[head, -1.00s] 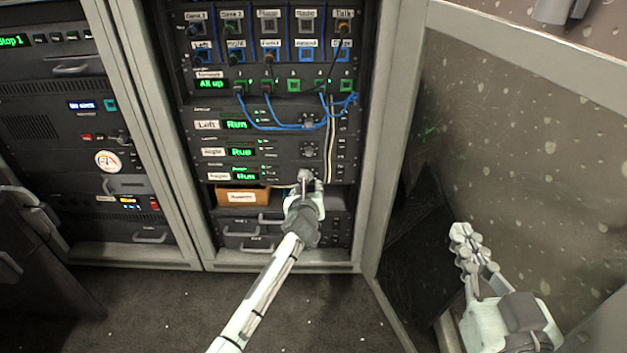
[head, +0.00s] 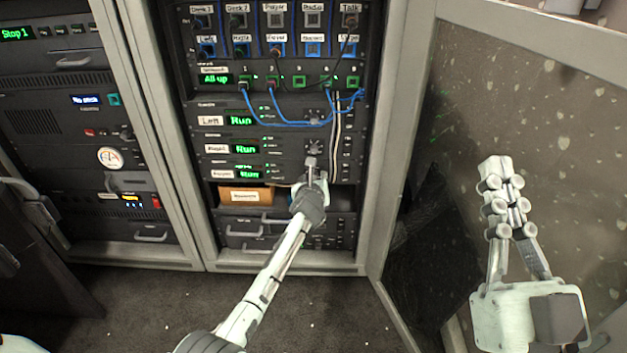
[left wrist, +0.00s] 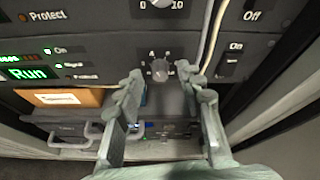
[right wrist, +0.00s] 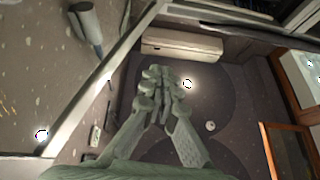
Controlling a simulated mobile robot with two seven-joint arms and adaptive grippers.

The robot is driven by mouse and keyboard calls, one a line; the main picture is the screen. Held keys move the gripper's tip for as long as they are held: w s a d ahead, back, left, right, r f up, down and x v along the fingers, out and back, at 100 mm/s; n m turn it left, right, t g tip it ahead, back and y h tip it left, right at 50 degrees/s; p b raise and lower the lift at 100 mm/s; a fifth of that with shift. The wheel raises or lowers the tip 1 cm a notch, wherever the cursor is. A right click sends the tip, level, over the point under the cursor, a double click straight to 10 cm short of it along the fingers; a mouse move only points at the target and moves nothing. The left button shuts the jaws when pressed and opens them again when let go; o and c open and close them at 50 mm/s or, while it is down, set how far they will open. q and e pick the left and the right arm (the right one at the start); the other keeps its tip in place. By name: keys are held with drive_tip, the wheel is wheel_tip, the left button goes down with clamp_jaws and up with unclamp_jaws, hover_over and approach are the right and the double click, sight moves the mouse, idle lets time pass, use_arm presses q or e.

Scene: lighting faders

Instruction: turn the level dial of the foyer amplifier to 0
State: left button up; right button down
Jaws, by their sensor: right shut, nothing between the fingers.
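The foyer amplifier (head: 215,174) is the lowest of three stacked amplifiers in the right-hand rack, with a green "Run" display. Its level dial (left wrist: 160,70), a small grey round knob, shows in the left wrist view; in the head view my left gripper hides it. My left gripper (head: 312,168) is in front of that amplifier. In the left wrist view its fingers (left wrist: 170,90) are apart, with the dial showing between and a little beyond the tips. I cannot tell whether they touch it. My right gripper (head: 500,182) is shut and empty, before the open rack door.
The right amplifier's dial (head: 314,147) sits just above. Blue cables (head: 300,123) and pale cables (head: 335,145) hang near the dials. An orange-brown box (head: 245,195) lies below the foyer amplifier. The speckled rack door (head: 560,120) stands open at right.

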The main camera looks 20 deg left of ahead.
use_arm(q)
clamp_jaws()
